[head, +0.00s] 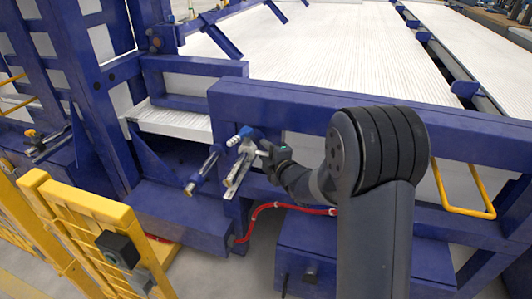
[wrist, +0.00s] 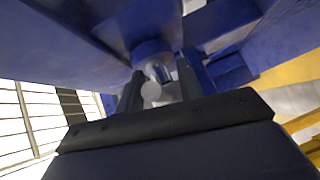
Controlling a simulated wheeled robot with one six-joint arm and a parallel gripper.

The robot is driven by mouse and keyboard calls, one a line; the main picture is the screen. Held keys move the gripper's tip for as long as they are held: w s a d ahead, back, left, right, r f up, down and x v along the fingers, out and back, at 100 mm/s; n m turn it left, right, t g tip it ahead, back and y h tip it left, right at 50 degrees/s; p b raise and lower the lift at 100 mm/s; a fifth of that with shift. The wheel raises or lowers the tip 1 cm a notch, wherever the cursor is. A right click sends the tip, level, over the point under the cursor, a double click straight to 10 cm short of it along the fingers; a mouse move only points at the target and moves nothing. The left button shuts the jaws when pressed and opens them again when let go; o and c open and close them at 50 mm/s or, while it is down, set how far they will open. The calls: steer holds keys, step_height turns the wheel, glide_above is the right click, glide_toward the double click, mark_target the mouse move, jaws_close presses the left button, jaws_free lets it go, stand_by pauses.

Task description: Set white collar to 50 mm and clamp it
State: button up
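A white collar (head: 246,148) sits on a small stop assembly on the blue frame in the head view. A pale flat bar, perhaps a scale (head: 237,172), slopes down and left from it. My gripper (head: 268,156) is at the collar's right side, by a short pale pin or knob. In the wrist view, the two dark fingers of my gripper (wrist: 158,92) stand apart on either side of a pale round knob end (wrist: 152,90). I cannot tell whether they press on it. Markings and the collar's exact setting are too small to read.
A blue rod with a pale tip (head: 203,170) lies just left of the assembly. A blue beam (head: 350,122) runs behind my arm. A red hose (head: 268,207) hangs below. A yellow rail (head: 85,200) stands at the left front. White ribbed decking (head: 320,50) lies behind.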

jaws_close()
stand_by(0.3)
stand_by(0.3)
